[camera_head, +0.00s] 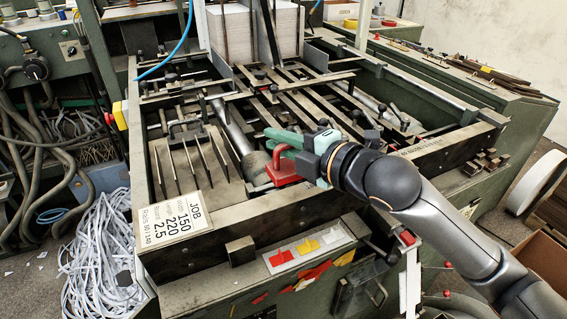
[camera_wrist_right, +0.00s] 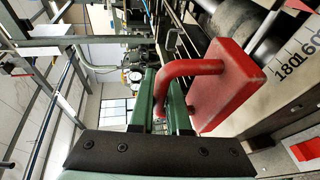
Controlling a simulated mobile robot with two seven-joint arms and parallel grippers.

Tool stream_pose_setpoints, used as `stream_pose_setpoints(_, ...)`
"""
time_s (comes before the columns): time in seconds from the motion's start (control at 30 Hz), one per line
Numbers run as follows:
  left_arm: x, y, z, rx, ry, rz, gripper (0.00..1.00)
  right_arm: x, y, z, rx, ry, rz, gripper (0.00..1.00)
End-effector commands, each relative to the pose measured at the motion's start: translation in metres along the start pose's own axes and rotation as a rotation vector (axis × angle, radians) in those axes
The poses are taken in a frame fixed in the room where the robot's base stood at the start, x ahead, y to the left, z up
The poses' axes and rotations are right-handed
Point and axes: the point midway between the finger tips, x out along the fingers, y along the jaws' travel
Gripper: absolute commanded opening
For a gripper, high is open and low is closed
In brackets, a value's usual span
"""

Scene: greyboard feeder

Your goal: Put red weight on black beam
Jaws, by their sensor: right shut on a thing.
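My right gripper (camera_head: 278,143) reaches in from the right with its teal fingers shut on the handle of the red weight (camera_head: 285,172). The weight is a red block with a bent red handle. In the right wrist view, the block (camera_wrist_right: 228,88) is to the right of my green fingers (camera_wrist_right: 163,95), and the handle passes across the fingertips. A long dark beam (camera_head: 240,210) runs along the front of the feeder. The weight is just behind this beam, beside a grey roller; I cannot tell whether it touches anything. My left gripper is not in view.
Metal bars and rails fill the feeder frame behind the weight. White paper stacks (camera_head: 228,30) are at the back. Red and yellow tags (camera_head: 306,247) lie on the front panel. Shredded paper (camera_head: 95,250) lies on the floor.

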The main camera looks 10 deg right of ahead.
Motion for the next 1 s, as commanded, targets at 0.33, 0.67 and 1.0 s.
stream_pose_setpoints(0.33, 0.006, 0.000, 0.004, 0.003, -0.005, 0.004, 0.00, -0.004, -0.028, 0.004, 0.002, 0.003, 0.005, 0.00)
stream_pose_setpoints(0.67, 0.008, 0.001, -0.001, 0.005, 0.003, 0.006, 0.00, -0.002, -0.039, 0.005, -0.003, 0.002, 0.010, 0.00)
stream_pose_setpoints(1.0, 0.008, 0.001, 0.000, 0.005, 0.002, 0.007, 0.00, 0.000, -0.045, 0.005, 0.000, 0.002, 0.001, 0.28)
